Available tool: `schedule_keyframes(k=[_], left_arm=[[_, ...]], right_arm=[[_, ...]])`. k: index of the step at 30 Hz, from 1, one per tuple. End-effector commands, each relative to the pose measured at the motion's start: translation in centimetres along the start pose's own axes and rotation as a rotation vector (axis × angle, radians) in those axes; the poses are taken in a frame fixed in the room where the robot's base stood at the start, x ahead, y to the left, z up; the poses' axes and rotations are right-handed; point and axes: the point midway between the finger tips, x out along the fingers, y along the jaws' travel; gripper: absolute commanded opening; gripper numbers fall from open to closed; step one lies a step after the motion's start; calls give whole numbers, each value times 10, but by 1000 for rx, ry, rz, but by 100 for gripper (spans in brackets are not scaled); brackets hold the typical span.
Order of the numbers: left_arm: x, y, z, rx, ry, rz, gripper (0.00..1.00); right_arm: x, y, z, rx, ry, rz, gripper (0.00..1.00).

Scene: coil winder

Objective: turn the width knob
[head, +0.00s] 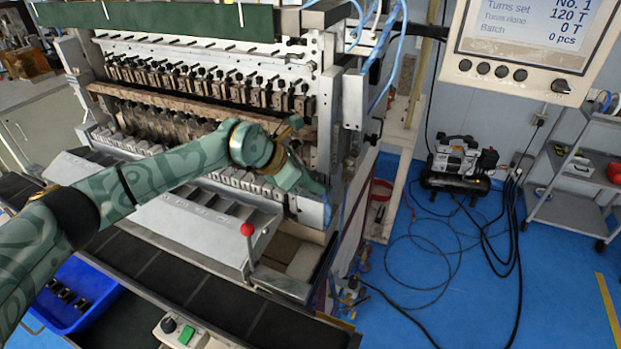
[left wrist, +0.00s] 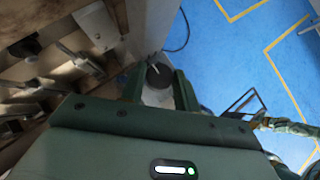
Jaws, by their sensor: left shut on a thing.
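The width knob (left wrist: 159,75) is a dark round knob with a white pointer mark, seen in the left wrist view between the two green fingers. My left gripper (left wrist: 159,88) is shut on it, with one finger on each side. In the head view my left gripper (head: 318,188) is at the right end of the coil winder (head: 355,100), low on its front corner. The knob is hidden behind the gripper there. My right gripper is in neither view.
A red-ball lever (head: 247,230) stands in front of the machine, below my left arm. A blue bin (head: 75,295) and a control box (head: 180,332) are at the front. A display (head: 530,40) hangs at upper right.

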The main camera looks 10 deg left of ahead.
Motion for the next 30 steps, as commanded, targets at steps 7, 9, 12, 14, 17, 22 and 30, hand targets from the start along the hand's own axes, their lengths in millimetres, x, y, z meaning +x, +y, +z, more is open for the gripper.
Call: schedule_keyframes(k=[7,9,12,14,17,22,30], left_arm=[[-6,-3,6,-76,-1,78,8],[-7,-4,7,-113,-1,115,8],[-8,-5,8,-173,0,174,8],[-7,-6,8,-212,1,213,8],[-6,-7,8,-279,0,280,8],[0,-6,3,-373,-2,383,8],[6,-5,0,-472,-6,491,8]], right_arm=[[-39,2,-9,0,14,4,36],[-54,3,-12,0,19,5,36],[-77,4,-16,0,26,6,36],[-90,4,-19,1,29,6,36],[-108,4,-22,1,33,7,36],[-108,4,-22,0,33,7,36],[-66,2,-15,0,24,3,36]])
